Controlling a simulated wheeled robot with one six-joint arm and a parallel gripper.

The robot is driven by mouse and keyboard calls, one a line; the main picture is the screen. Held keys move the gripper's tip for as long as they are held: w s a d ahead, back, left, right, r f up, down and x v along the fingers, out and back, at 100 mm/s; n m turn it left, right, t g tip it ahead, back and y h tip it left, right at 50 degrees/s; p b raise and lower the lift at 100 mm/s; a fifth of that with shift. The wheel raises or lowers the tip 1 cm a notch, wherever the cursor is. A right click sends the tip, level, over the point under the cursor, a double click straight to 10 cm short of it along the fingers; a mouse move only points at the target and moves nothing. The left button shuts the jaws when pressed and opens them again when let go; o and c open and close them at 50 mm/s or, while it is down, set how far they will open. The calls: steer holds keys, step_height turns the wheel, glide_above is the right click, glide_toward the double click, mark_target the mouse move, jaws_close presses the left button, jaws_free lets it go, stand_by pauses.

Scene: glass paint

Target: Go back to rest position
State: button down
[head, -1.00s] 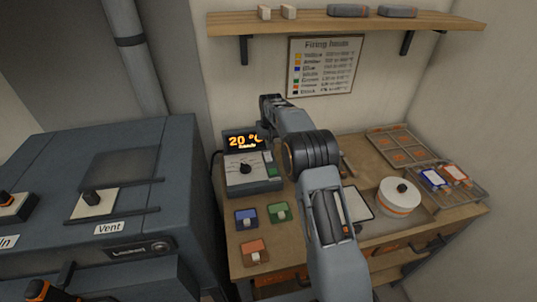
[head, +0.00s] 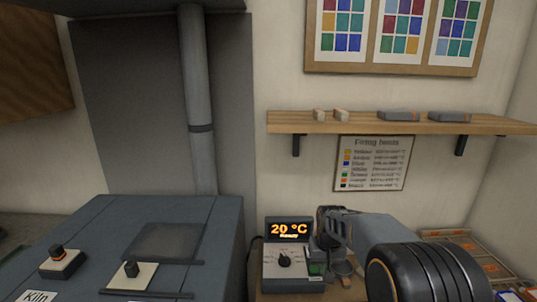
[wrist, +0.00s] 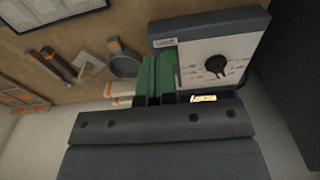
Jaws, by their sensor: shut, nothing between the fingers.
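My gripper (head: 328,248) is shut and empty beside the right side of the controller box (head: 285,262) in the head view. My grey arm (head: 385,235) with its black joint runs in from the lower right. The controller display (head: 288,229) reads 20 °C in orange, with a smaller line below too blurred to read. In the wrist view the shut fingers (wrist: 160,97) are in front of a green part by the controller face (wrist: 208,62) and its black dial (wrist: 216,65). I cannot tell whether they touch it.
The kiln (head: 215,235) stands at left with switches on top and a pipe (head: 200,120) behind. A shelf (head: 400,125) with small blocks crosses the wall above my arm. Below it hangs a firing chart (head: 374,163). A divided tray (head: 465,250) lies at right, partly hidden.

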steer(key=s+r+t, duration=0.2)
steer(key=s+r, duration=0.2)
steer(key=s, duration=0.6)
steer(key=s+r+t, duration=0.2)
steer(key=s+r, duration=0.2)
steer(key=s, duration=0.7)
steer(key=shift+r, duration=0.25)
steer(key=shift+d, duration=0.1)
